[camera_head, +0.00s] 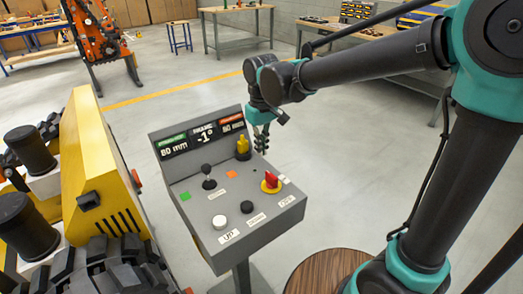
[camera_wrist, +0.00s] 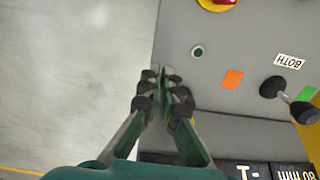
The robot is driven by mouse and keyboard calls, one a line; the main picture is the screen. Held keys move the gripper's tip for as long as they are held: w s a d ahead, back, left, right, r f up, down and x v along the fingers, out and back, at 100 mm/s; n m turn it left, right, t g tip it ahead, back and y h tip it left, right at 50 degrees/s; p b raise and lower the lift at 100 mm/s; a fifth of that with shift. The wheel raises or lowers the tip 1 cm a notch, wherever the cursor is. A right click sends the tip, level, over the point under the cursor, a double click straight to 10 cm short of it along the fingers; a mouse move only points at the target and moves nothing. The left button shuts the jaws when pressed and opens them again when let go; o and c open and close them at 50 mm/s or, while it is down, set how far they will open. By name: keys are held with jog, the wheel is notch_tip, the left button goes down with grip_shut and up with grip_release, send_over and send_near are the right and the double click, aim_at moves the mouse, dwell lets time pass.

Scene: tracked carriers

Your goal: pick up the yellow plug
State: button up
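The yellow plug (camera_head: 243,147) stands upright on the grey console, near the lower right of its display panel, in the head view.
The console (camera_head: 208,248) carries a black joystick (camera_head: 208,179), a red knob (camera_head: 270,180), a white button (camera_head: 219,221) and a black button (camera_head: 247,206). A small round socket (camera_wrist: 197,51) shows in the wrist view. A yellow tracked machine (camera_head: 90,165) stands left.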

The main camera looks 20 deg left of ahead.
jog(key=o, duration=1)
jog(key=shift+c, duration=0.2)
jog(key=shift+o, duration=0.3)
jog(key=shift+w+d, duration=0.1)
jog(key=shift+w+d+r, duration=0.1)
jog(key=shift+r, duration=0.55)
notch_tip(320, 180, up, 15)
jog(key=shift+s+a+f, duration=0.15)
jog(key=shift+f, duration=2.55)
jog(key=shift+s+a+f, duration=0.15)
jog(key=shift+f, duration=2.55)
jog(key=shift+s+a+f, duration=0.15)
jog(key=shift+f, duration=2.55)
